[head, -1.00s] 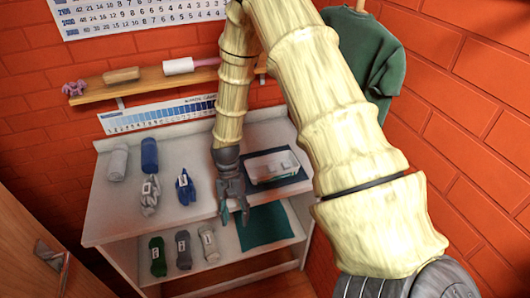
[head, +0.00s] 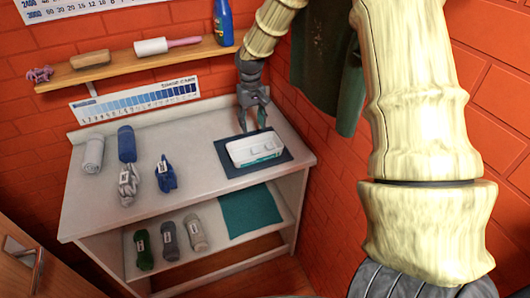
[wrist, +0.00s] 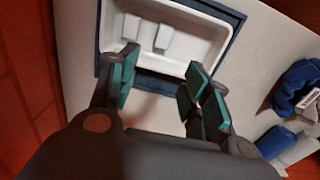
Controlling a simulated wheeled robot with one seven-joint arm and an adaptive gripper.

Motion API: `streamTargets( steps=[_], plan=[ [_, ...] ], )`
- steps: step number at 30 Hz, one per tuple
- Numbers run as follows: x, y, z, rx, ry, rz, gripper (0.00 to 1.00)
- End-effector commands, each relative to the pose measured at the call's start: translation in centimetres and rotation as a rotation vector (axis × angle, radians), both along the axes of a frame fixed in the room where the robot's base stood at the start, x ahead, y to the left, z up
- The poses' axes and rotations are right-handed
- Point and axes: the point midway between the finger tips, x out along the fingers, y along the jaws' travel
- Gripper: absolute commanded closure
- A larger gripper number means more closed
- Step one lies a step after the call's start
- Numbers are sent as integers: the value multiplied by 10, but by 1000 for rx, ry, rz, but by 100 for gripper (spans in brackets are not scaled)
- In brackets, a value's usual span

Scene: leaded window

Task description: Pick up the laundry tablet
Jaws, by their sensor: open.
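Two small white blocks, likely laundry tablets (wrist: 163,37) (wrist: 132,27), sit inside an open white box (wrist: 185,60) in the wrist view. In the head view the white box (head: 257,152) rests on a dark blue mat (head: 232,171) on the worktop; the blocks are hard to make out there. My gripper (head: 253,128) is open and empty, behind and above the box in the head view. Its teal-padded fingers (wrist: 160,70) reach over the box's near edge in the wrist view, apart from the blocks.
On the worktop's left lie a grey roll (head: 92,154), a blue roll (head: 126,143), a tagged grey bundle (head: 128,184) and a tagged blue item (head: 165,174). A wall shelf (head: 130,65) with a blue bottle (head: 223,22) is behind. Dark green clothing (head: 325,70) hangs at right.

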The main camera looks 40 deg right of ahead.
Motion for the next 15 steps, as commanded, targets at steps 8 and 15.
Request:
streamTargets(
  steps=[8, 15],
  plan=[
    [-1, 0, -31, 0, 4, 3, 52],
    [-2, 0, -50, -1, 2, 1, 52]
  ],
)
